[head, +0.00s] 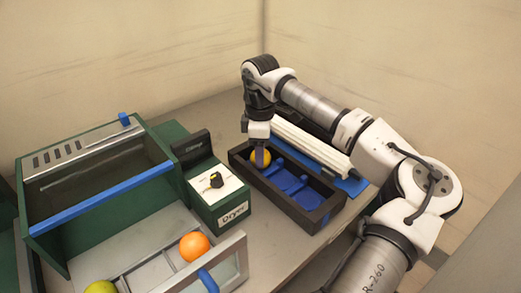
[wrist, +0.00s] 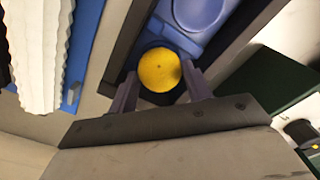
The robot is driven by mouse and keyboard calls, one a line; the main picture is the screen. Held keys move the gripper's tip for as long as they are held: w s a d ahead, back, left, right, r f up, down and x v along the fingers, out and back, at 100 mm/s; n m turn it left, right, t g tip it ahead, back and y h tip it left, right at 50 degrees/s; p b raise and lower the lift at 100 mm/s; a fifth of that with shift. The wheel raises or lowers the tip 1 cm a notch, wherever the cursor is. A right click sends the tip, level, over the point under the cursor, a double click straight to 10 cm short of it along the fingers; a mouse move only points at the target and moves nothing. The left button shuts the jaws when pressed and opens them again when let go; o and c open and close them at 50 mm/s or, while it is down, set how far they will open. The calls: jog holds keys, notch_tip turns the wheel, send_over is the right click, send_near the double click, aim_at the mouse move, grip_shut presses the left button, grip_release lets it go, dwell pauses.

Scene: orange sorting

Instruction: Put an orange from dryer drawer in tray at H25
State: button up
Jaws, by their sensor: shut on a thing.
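A yellow-orange fruit (wrist: 160,70) sits between the fingers of my gripper (wrist: 158,92), which is shut on it. In the head view this orange (head: 260,157) is at the far end of the black tray (head: 313,223), over or in the end blue cup; I cannot tell if it touches the cup. The tray's other blue cups (head: 290,183) look empty. The open dryer drawer (head: 160,265) at the front left holds an orange fruit (head: 194,246) and a yellow-green one (head: 100,287), partly cut off by the frame.
The green dryer (head: 95,170) with a blue-edged opening stands at the left. Its control box (head: 216,190) with a black knob stands between the dryer and the tray. A white ridged block (head: 310,145) on a blue base lies close behind the tray. Walls close the back.

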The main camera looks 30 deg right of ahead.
jog(key=o, duration=0.7)
jog(key=shift+r, duration=0.1)
notch_tip(320, 180, up, 12)
